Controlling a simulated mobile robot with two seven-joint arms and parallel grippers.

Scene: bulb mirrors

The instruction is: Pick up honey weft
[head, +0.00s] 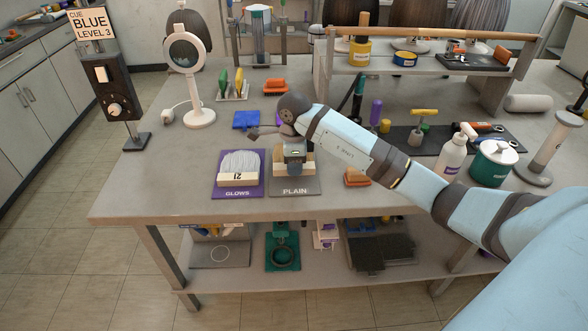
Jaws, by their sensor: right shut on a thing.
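A pale tan thing (306,168), which looks like the honey weft, is at the grey mat marked PLAIN (294,191). My right gripper (294,163) points down over that mat and is shut on it. The gripper and wrist hide its middle, and I cannot tell whether it touches the mat. A white weft (240,162) with a cream block numbered 21 lies to the left on the purple mat marked GLOWS (238,193). My left gripper is out of view.
A round mirror on a white stand (186,70) and a sign reading CUE BLUE LEVEL 3 (88,24) stand at the left. A blue item (246,120) lies behind the mats. The table's front left is clear.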

